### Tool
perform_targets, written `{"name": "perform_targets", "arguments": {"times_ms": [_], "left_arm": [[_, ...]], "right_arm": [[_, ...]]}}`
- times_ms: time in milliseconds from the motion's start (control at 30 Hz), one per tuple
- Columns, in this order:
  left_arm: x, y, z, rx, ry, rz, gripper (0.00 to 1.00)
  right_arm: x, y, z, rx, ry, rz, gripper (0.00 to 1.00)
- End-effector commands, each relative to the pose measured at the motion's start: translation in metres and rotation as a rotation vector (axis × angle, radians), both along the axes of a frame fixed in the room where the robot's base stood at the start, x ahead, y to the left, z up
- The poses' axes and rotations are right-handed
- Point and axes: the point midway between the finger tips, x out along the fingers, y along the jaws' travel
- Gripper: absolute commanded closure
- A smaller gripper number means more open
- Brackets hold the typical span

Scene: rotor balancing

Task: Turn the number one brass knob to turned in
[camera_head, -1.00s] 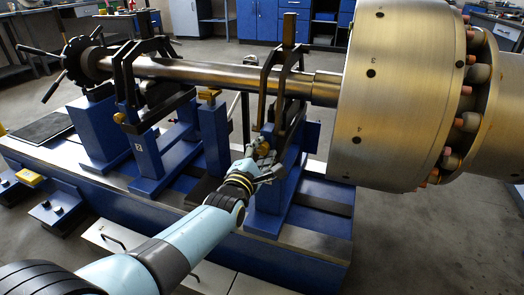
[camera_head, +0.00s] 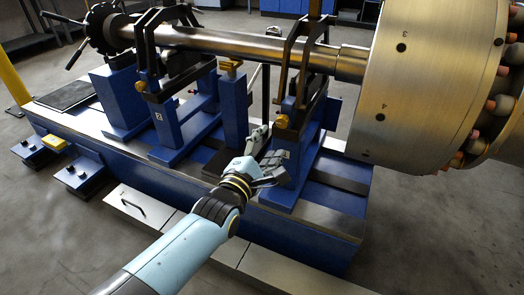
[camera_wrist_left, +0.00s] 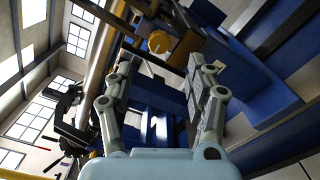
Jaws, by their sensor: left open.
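A brass knob (camera_head: 283,121) sits on the near face of the right-hand blue pedestal; I take it for number one, though its label is not readable. It also shows in the wrist view as a round yellow knob (camera_wrist_left: 159,42) beyond the fingers. My left gripper (camera_head: 265,153) is open and empty, below and a little left of this knob and apart from it. In the wrist view, the fingers of the left gripper (camera_wrist_left: 163,75) are spread, with the knob ahead of the gap. Another brass knob (camera_head: 141,86) is on the pedestal marked 2. My right gripper is not in view.
A steel shaft (camera_head: 225,43) runs across the stand to a large metal rotor (camera_head: 425,85) at the right. Black clamp arms (camera_head: 290,55) stand above the knob. The blue base (camera_head: 300,235) lies below my arm. Open floor (camera_head: 430,235) is at the lower right.

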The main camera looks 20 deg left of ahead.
Motion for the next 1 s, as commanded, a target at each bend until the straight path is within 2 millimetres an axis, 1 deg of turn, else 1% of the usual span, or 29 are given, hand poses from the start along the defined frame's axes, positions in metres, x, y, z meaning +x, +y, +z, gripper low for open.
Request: {"name": "perform_targets", "arguments": {"times_ms": [33, 100, 200, 333, 700, 767, 800, 833, 867, 967, 1000], "left_arm": [[-0.009, 0.000, 0.000, 0.000, 0.000, 0.000, 0.45], [-0.018, 0.001, 0.000, -0.001, 0.000, 0.000, 0.45], [-0.026, 0.001, 0.000, -0.002, 0.000, 0.000, 0.45], [-0.029, 0.001, 0.001, -0.001, -0.001, 0.000, 0.45], [-0.029, 0.001, 0.000, -0.001, 0.000, 0.000, 0.45], [-0.032, 0.001, 0.000, 0.000, 0.005, -0.001, 0.45], [-0.038, 0.004, 0.000, 0.006, 0.016, -0.001, 0.45], [-0.044, 0.006, -0.004, 0.012, 0.032, -0.002, 0.45], [-0.052, 0.008, -0.012, 0.018, 0.056, -0.004, 0.45], [-0.087, 0.018, -0.056, 0.057, 0.183, -0.011, 0.45], [-0.106, 0.022, -0.079, 0.108, 0.253, -0.019, 0.45]], "right_arm": [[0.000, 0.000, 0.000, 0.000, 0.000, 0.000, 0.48], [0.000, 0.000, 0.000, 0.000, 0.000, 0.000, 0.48], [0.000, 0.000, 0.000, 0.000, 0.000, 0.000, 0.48], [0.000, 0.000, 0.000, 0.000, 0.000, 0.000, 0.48], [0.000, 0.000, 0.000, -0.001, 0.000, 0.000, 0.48], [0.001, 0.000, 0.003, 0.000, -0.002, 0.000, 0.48], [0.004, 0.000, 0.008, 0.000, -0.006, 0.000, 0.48], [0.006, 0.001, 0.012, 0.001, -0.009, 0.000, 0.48], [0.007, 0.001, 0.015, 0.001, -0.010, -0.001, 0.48], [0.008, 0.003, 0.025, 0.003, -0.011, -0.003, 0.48], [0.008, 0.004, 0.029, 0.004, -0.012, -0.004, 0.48]]}}
